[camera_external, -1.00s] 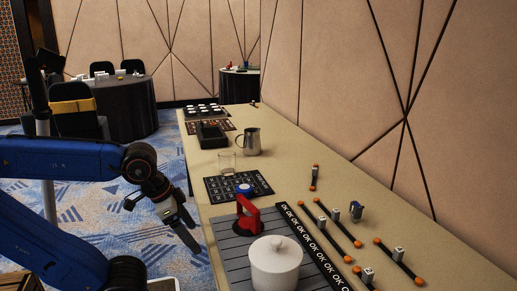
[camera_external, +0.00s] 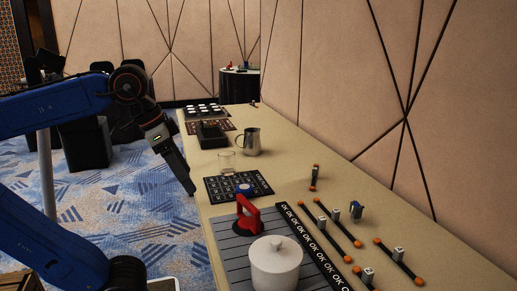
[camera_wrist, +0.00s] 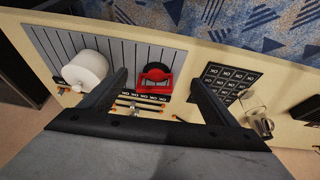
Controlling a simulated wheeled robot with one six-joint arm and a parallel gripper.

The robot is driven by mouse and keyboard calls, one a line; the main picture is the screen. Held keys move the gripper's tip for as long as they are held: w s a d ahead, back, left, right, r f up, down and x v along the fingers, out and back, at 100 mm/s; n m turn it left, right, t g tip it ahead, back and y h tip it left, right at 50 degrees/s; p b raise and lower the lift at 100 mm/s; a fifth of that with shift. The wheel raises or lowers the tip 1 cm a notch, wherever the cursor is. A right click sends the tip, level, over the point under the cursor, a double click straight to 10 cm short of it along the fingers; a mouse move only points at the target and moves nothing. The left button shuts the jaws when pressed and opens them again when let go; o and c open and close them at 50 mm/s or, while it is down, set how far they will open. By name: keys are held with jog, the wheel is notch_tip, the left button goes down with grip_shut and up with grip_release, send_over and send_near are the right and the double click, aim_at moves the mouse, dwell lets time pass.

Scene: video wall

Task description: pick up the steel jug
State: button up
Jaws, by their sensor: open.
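The steel jug (camera_external: 251,142) stands upright on the long table, just behind a clear glass (camera_external: 227,162). In the wrist view the jug (camera_wrist: 264,126) shows at the right, partly overlapped by the glass and outside the span of the jaws. My gripper (camera_external: 191,188) hangs tilted downward beside the table's left edge, nearer the camera than the jug and well apart from it. In the wrist view my gripper (camera_wrist: 159,79) has its two fingers spread wide, with nothing held between them.
A white lidded pot (camera_external: 276,266) and a red-handled object (camera_external: 248,218) are on a grey slatted board. A black mat (camera_external: 225,186) carries a blue round object (camera_external: 244,190). A black box (camera_external: 211,135) stands left of the jug. Sliders line the right side.

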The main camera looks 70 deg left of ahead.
jog(key=w+a+f+n+t+h, duration=0.1)
jog(key=w+a+n+t+h, duration=0.15)
jog(key=w+n+h, duration=0.75)
jog(key=w+a+r+n+t+y, duration=0.1)
jog(key=w+a+n+t+y, duration=0.3)
jog(key=w+a+n, duration=0.85)
jog(key=s+a+n+t+y, duration=0.3)
jog(key=a+n+y, duration=0.35)
jog(key=a, duration=1.15)
jog(key=s+a+n+t+y, duration=0.3)
jog(key=a+n, duration=0.6)
jog(key=a, duration=0.9)
jog(key=y, duration=0.1)
send_near(248, 142)
jog(key=s+a+r, duration=0.2)
jog(key=s+r, duration=0.1)
jog(key=s, duration=0.1)
jog(key=x, duration=1.1)
jog(key=shift+w+d+r, duration=0.1)
jog(key=shift+w+r, duration=0.15)
jog(key=shift+d+x, duration=0.15)
jog(key=shift+x, duration=1.2)
jog(key=shift+d+x, duration=0.1)
jog(key=shift+x, duration=1.25)
jog(key=c, duration=1.8)
